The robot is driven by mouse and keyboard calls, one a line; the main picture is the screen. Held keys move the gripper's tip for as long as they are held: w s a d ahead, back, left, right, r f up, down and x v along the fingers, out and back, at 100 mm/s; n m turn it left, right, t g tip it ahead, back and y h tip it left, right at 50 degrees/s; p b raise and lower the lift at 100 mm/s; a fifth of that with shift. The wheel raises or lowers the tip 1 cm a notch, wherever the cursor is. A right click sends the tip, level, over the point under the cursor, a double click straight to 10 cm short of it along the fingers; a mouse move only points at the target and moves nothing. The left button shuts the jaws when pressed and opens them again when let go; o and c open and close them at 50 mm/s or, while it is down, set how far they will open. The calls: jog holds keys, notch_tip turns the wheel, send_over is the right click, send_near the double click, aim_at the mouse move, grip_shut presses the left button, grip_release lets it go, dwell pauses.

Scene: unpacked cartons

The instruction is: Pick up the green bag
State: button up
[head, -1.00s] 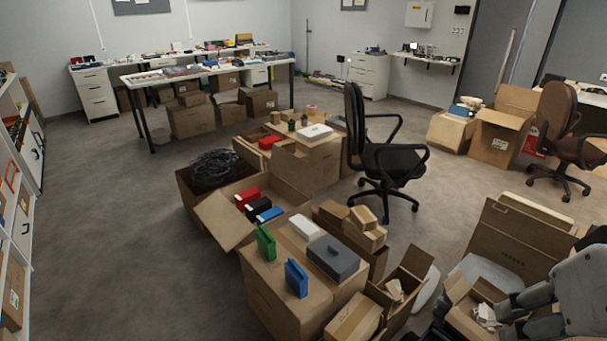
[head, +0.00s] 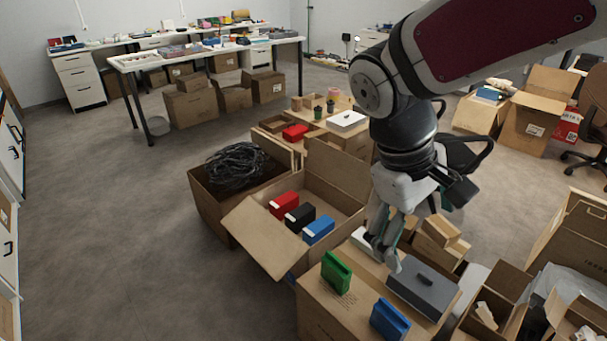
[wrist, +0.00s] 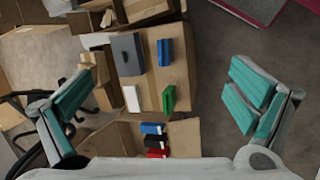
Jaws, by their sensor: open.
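The green bag (head: 336,272) stands upright on top of a closed carton (head: 330,310) in the front middle of the head view. In the wrist view the green bag (wrist: 169,99) lies between the fingers, well below them, near the right part of the carton top. My gripper (head: 384,250) is open and empty. In the head view it appears to the right of the green bag, above the carton, in front of a white box. In the wrist view my gripper (wrist: 160,112) shows its two teal-padded fingers spread wide.
A blue bag (head: 389,319) and a grey case (head: 423,288) share the carton top with the green bag. An open carton (head: 255,237) behind holds red, black and blue items. Another carton holds black cables (head: 236,164). Open floor lies to the left.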

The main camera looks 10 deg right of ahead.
jog(key=w+a+f+n+g+h+b, duration=0.1)
jog(key=w+f+n+h+b, duration=0.15)
jog(key=w+f, duration=0.3)
jog(key=w+a+f+n+h+b, duration=0.2)
jog(key=w+f+b, duration=0.1)
jog(key=w+f, duration=0.3)
jog(key=w+a+f+n+t+h+b, duration=0.1)
jog(key=w+a+f+n+h+b, duration=0.15)
jog(key=f, duration=0.45)
jog(key=w+a+f+n+t+h+b, duration=0.2)
jog(key=w+f+n+b, duration=0.15)
jog(key=f, duration=0.45)
jog(key=w+a+f+n+t+h+b, duration=0.1)
jog(key=w+a+f+n+h+b, duration=0.15)
jog(key=f, duration=0.45)
jog(key=n+t+b, duration=0.5)
jog(key=n+t, duration=0.1)
jog(key=t, duration=0.1)
send_near(331, 270)
jog(key=x, duration=0.6)
jog(key=shift+w+f, duration=0.1)
jog(key=shift+f, duration=0.05)
jog(key=shift+b+x, duration=1.1)
jog(key=shift+x, duration=1.95)
jog(key=shift+d, duration=0.1)
jog(key=c, duration=1)
